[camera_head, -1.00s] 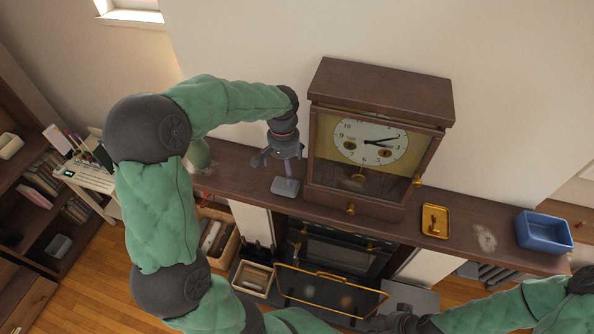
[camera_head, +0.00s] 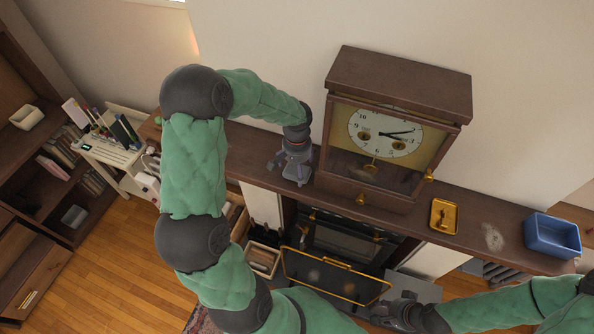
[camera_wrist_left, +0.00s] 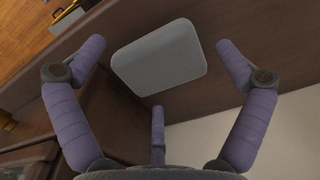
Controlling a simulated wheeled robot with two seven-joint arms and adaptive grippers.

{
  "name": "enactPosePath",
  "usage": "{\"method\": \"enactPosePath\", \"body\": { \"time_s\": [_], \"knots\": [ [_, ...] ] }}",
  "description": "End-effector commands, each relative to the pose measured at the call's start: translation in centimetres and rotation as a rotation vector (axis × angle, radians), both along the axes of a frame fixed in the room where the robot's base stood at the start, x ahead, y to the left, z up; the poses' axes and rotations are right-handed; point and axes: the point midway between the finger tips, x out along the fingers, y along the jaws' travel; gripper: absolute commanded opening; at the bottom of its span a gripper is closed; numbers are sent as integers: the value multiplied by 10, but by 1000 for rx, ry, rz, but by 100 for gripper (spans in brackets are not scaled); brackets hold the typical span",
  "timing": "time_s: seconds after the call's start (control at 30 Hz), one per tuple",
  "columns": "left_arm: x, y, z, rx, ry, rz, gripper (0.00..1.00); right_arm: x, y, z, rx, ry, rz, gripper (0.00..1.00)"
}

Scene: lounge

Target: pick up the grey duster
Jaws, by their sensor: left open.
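The grey duster is a flat, rounded light-grey block (camera_wrist_left: 160,57) on the dark wooden mantel shelf (camera_head: 470,217), seen in the left wrist view. My left gripper (camera_head: 291,168) is over the shelf, just left of the clock. Its purple fingers are spread open in the left wrist view (camera_wrist_left: 158,62), around the duster's outline with gaps on the sides. They hold nothing. In the head view the gripper hides the duster. My right gripper (camera_head: 398,316) is low at the bottom, away from the shelf; its fingers are not clear.
A brown wooden clock (camera_head: 398,85) stands close to the right of my left gripper. Further right on the shelf are a brass tray (camera_head: 433,226), a dusty patch (camera_head: 493,237) and a blue bin (camera_head: 552,246). The wall is behind; a fireplace (camera_head: 345,240) lies below.

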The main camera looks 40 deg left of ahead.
Motion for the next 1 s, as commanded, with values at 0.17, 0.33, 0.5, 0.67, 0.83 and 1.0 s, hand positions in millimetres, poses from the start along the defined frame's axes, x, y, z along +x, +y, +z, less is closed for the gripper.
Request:
{"method": "enactPosePath", "body": {
  "time_s": [0.17,0.33,0.5,0.67,0.83,1.0],
  "knots": [
    [0,0,-10,0,0,1,100,0,0,1,0,0,0,37],
    [0,0,-10,0,0,1,100,0,0,1,0,0,0,37],
    [0,0,-10,0,0,1,58,0,0,1,0,0,0,37],
    [0,0,-10,0,1,0,47,0,0,1,0,0,0,37],
    [0,0,-11,0,1,0,46,0,0,1,0,0,0,37],
    [0,0,-5,0,0,0,46,0,0,0,0,0,0,37]
  ]
}}
